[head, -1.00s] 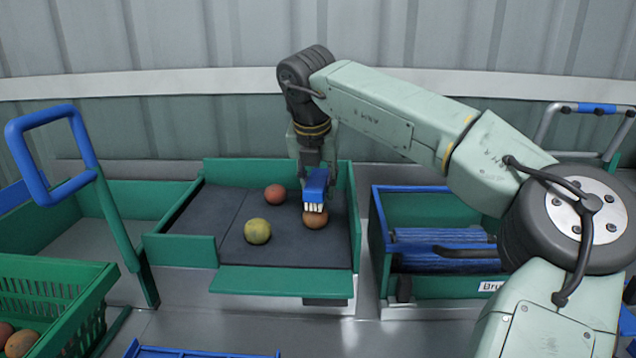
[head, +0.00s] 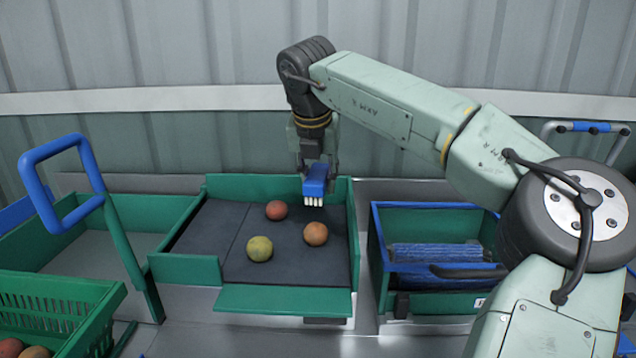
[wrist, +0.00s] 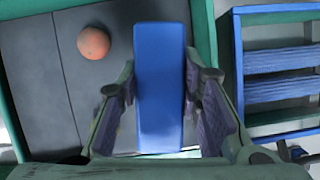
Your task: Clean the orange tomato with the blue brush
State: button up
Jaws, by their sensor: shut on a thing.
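The orange tomato (head: 316,234) rests on the dark mat of the green tray (head: 285,299), at its right side. My gripper (head: 315,172) is shut on the blue brush (head: 316,182), whose white bristles point down. The brush is behind and above the orange tomato, apart from it. In the wrist view the blue brush (wrist: 159,85) lies between the two fingers of my gripper (wrist: 160,110). A reddish tomato (head: 277,210) and a yellow-green tomato (head: 259,248) also lie on the mat. One round reddish-orange tomato shows in the wrist view (wrist: 93,43); I cannot tell which it is.
A green bin with a blue rim (head: 420,207) holding blue ribbed pieces stands right of the tray. A green crate (head: 60,325) with tomatoes is at lower left. A blue-topped handle on a green post (head: 130,245) rises left of the tray.

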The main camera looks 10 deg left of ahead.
aim_at(315, 231)
jog(key=shift+f, duration=0.1)
jog(key=f+b, duration=0.1)
jog(key=s+f+b, duration=0.1)
jog(key=f+b, duration=0.2)
jog(key=shift+s, duration=0.25)
jog(key=shift+s+f+b, duration=0.4)
jog(key=shift+f+b, duration=0.15)
jog(key=shift+b, duration=0.1)
jog(key=shift+d+f+b, duration=0.1)
jog(key=shift+f+b, duration=0.2)
jog(key=shift+f, duration=0.1)
dwell(0.5)
jog(key=shift+w+r, duration=0.1)
jog(key=shift+w, duration=0.1)
jog(key=shift+w+p, duration=0.65)
jog(key=shift+w, duration=0.25)
jog(key=shift+s+b, duration=1)
jog(key=shift+s, duration=1.2)
